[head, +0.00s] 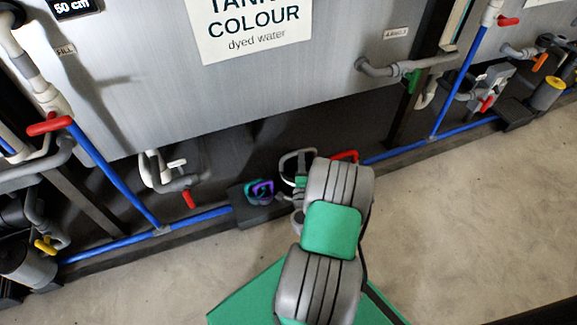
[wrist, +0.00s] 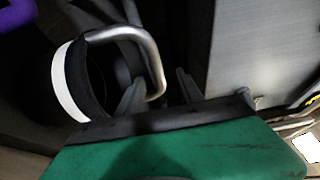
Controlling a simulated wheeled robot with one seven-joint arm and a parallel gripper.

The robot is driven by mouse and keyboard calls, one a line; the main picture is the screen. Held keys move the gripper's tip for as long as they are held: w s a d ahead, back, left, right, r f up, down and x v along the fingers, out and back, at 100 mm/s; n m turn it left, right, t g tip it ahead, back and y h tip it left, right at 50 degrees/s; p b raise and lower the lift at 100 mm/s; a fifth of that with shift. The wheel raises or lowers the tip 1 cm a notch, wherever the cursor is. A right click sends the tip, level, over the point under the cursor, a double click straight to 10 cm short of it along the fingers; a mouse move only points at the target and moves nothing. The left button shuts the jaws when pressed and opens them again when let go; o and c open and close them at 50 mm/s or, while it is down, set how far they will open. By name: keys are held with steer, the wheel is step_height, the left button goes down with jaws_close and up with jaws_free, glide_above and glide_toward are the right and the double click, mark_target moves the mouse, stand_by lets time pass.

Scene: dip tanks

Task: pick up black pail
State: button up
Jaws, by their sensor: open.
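The black pail (wrist: 88,84) is at the upper left of the wrist view, dark with a white band and a thick grey metal handle (wrist: 156,66). The handle arches toward my gripper (wrist: 160,82), whose two dark fingers are apart. The handle's near end shows between the fingers; I cannot tell whether they touch it. In the head view, a pale handle loop (head: 297,154) shows just left of my arm's end. The arm hides most of what is below it, and my fingers are hidden there.
A grey tank (head: 150,90) labelled colour stands behind. A dark block with purple and teal items (head: 260,192) is left of my arm. Blue pipes (head: 205,217) and red-handled valves (head: 48,124) run low along the tank. The concrete floor (head: 470,220) at right is clear.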

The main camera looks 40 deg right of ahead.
steer(key=b+x, duration=0.2)
steer(key=x, duration=0.1)
steer(key=b+x, duration=0.1)
steer(key=shift+w+f, duration=0.35)
steer(key=shift+w, duration=0.2)
steer(key=b+x, duration=0.2)
steer(key=x, duration=0.1)
steer(key=shift+w+r, duration=0.2)
steer(key=shift+w, duration=0.1)
steer(key=shift+c, duration=0.3)
jaws_close()
stand_by(0.7)
